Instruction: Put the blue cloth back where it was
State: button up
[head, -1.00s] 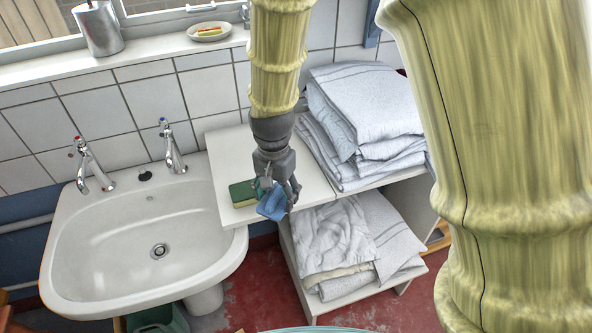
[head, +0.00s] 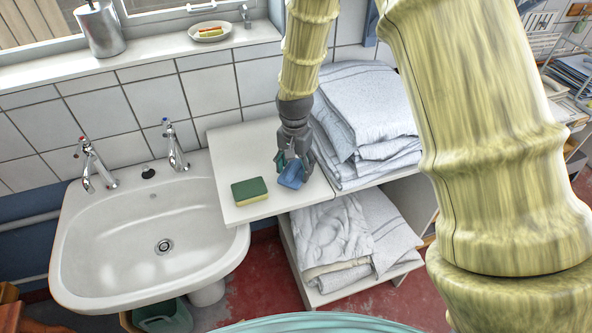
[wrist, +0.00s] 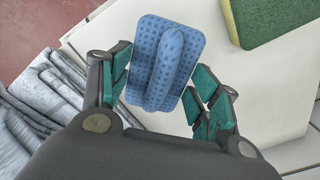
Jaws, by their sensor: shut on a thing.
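The blue cloth (head: 291,175) is a small, dimpled, folded piece held between the fingers of my gripper (head: 293,163). The wrist view shows the cloth (wrist: 150,45) with a raised fold in the middle and a finger of my gripper (wrist: 163,85) on each side. The cloth is over the white shelf top (head: 236,152), right of the green and yellow sponge (head: 250,190). I cannot tell whether the cloth touches the shelf. The sponge lies flat near the shelf's front left edge and also shows in the wrist view (wrist: 272,18).
A stack of folded white-blue towels (head: 366,115) stands close to the right of my gripper. More towels (head: 335,235) lie on the lower shelf. A white sink (head: 130,230) with two taps is on the left. The shelf top behind the sponge is bare.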

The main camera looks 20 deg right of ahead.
aim_at(295, 166)
jog(key=shift+f+p, duration=0.4)
jog(key=shift+f, duration=0.8)
jog(key=o, duration=0.9)
jog(key=shift+r+b, duration=1.7)
jog(key=shift+r, duration=4.35)
